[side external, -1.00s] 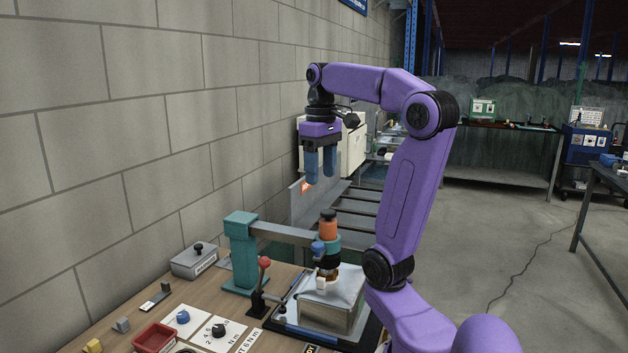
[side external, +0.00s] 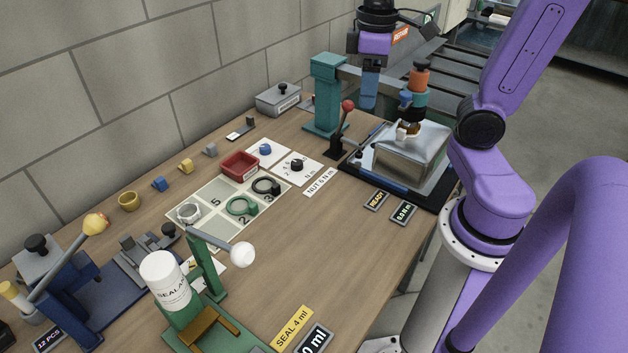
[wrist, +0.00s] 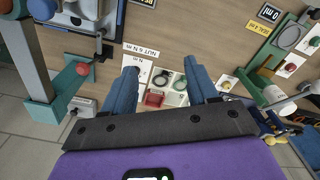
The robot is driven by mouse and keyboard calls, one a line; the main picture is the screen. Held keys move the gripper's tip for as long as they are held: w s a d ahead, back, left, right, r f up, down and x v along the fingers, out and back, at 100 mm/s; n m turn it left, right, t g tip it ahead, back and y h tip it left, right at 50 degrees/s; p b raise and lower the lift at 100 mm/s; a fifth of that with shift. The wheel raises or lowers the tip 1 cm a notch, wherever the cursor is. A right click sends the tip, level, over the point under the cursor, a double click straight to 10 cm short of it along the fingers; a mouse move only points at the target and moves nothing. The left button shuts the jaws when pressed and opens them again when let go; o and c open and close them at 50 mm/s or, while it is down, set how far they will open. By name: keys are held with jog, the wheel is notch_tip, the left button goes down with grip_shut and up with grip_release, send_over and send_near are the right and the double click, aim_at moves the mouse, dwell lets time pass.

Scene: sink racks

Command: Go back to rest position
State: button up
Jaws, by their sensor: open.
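The workbench (wrist: 215,40) lies beyond the fingers, at a distance. Neither finger touches anything that I can see.
A red-knobbed lever (side external: 346,125) and a metal box (side external: 405,155) stand by the press. A red tray (side external: 240,166), a numbered mat (side external: 215,200), a white sealant bottle (side external: 165,280) and a blue lever tool (side external: 70,285) are also on the bench. The bench's front middle is clear.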

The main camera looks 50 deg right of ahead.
jog(key=s+a+f+n, duration=0.7)
jog(key=s+a+f, duration=0.1)
jog(key=s, duration=0.3)
jog(key=shift+s+a+f, duration=0.2)
jog(key=shift+s+a, duration=0.1)
jog(key=shift+s, duration=0.05)
